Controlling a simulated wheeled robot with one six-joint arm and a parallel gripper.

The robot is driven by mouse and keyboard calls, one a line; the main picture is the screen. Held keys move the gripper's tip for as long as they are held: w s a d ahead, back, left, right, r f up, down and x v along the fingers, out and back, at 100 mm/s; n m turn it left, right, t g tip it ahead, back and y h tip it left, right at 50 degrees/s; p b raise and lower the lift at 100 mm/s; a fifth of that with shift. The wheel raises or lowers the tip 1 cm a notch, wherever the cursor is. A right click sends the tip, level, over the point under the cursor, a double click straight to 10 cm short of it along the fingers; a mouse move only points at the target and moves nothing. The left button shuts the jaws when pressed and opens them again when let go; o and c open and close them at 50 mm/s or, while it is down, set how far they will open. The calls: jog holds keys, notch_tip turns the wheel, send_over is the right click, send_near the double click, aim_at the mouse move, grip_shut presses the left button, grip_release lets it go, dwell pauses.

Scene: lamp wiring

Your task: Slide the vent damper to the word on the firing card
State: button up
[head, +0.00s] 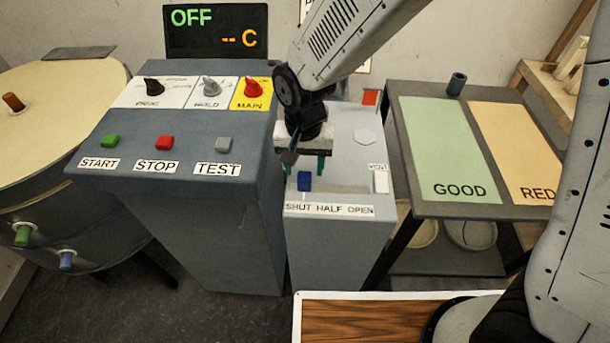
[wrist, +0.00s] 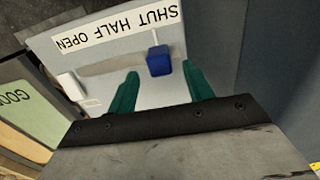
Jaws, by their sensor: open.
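The vent damper has a blue knob (head: 304,181) in a slot on a grey box (head: 340,245), above the word SHUT on the label SHUT HALF OPEN (head: 330,210). My gripper (head: 304,165) is open above the knob, pointing down. In the wrist view the blue knob (wrist: 160,61) lies just beyond and between the green fingertips (wrist: 159,72); I cannot tell whether they touch it. A pale sheet (head: 364,66) on the wall is mostly hidden behind my arm, and I cannot read a word on it or tell whether it is the firing card.
A white block (head: 381,182) stands at the slot's right end by the VENT tag. The control panel (head: 180,170) with knobs and START, STOP and TEST buttons is left. Its display (head: 215,30) reads OFF. A kiln-like drum (head: 60,110) is far left. A table (head: 470,208) with GOOD and RED mats is right.

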aim_at(304, 176)
jog(key=shift+f, duration=2.2)
